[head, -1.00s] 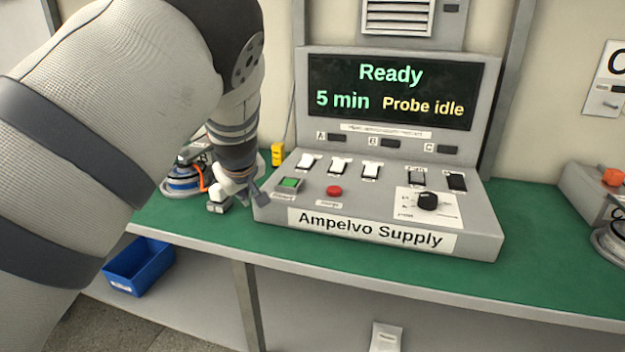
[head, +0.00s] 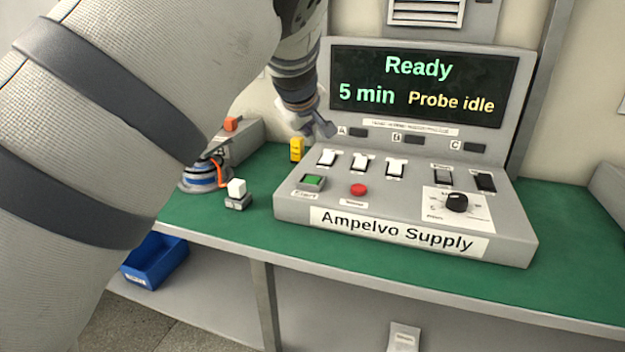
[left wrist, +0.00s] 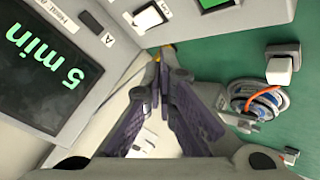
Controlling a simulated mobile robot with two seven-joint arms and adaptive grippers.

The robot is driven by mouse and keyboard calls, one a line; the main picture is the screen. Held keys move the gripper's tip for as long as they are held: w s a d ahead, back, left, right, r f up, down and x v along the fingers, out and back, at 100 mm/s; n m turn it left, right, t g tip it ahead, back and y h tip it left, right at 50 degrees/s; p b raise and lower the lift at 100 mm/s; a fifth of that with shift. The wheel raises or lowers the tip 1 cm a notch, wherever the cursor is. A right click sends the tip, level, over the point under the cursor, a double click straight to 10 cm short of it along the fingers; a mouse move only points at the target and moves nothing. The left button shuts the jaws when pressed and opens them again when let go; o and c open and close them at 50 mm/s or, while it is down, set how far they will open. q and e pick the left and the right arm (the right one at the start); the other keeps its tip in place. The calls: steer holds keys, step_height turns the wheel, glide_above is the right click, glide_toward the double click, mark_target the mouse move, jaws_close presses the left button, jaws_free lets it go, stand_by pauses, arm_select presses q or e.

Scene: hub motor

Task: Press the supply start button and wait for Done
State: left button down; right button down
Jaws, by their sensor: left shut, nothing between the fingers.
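The Ampelvo Supply console (head: 300,206) stands on the green bench. Its screen (head: 420,85) reads "Ready", "5 min" and "Probe idle". The green start button (head: 313,180) is at the left of the panel, with a red button (head: 358,190) to its right. My left gripper (head: 328,131) is shut and empty, in the air above the panel's left rear part, behind the green button in the picture and apart from it. In the left wrist view its fingers (left wrist: 160,62) meet, and the green button (left wrist: 216,4) shows at the top edge. My right gripper is out of view.
White switches (head: 359,162) and a black knob (head: 457,202) share the panel. Left of the console are a small white-topped block (head: 237,190), a yellow block (head: 297,149) and a hub motor with an orange cable (head: 203,174). A blue bin (head: 155,262) sits below.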

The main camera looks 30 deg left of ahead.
arm_select(q)
glide_above(308, 179)
step_height(308, 179, down, 6)
steer(key=shift+s+f, duration=0.1)
steer(key=shift+f, duration=0.8)
steer(key=shift+f, duration=0.1)
stand_by(0.7)
steer(key=shift+f, duration=0.35)
steer(key=shift+d+f, duration=0.1)
steer(key=shift+f, duration=0.45)
stand_by(0.7)
steer(key=shift+r, duration=0.95)
